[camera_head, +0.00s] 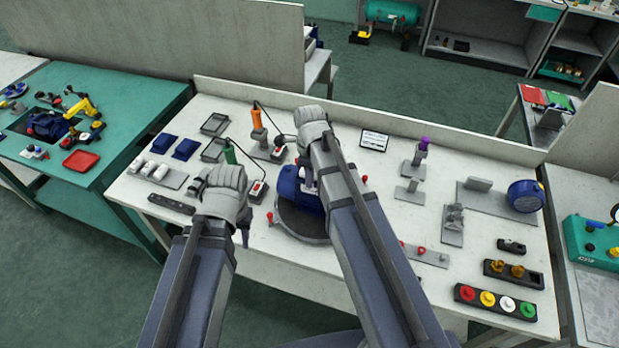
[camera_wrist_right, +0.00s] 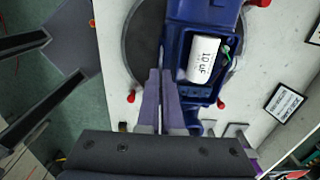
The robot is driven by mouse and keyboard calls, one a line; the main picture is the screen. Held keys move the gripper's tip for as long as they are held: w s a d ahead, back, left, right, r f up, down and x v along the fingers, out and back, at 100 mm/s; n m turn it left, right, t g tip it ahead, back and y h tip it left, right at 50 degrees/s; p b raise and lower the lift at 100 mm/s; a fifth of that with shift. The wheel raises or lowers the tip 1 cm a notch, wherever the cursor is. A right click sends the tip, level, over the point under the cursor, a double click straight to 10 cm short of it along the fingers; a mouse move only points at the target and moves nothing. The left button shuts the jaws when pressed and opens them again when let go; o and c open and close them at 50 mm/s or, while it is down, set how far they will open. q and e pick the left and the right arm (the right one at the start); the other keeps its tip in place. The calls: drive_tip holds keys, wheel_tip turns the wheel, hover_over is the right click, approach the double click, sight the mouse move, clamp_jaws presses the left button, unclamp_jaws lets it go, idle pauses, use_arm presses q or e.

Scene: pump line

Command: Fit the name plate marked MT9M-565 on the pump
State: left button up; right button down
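The blue pump (camera_head: 290,187) stands on a dark round plate (camera_head: 298,228), partly hidden by my right arm. In the right wrist view the pump (camera_wrist_right: 200,12) has an open box holding a white 10 uF capacitor (camera_wrist_right: 203,58). My right gripper (camera_wrist_right: 163,74) has its fingers together beside the pump's left edge. I cannot make out the marking MT9M-565 on anything in view.
A framed card (camera_head: 374,140) lies behind the pump; it also shows in the right wrist view (camera_wrist_right: 285,103). Orange- and green-handled tools (camera_head: 257,118) stand to the left. Red knobs (camera_wrist_right: 131,97) sit around the round plate. Coloured buttons (camera_head: 487,298) lie at front right.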

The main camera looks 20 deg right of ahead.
drive_tip(key=shift+f+b, duration=2.3)
drive_tip(key=shift+f, duration=0.25)
drive_tip(key=shift+f, duration=0.1)
drive_tip(key=c, duration=1)
unclamp_jaws()
wheel_tip(320, 180, up, 6)
drive_tip(key=p, duration=0.6)
hover_over(310, 193)
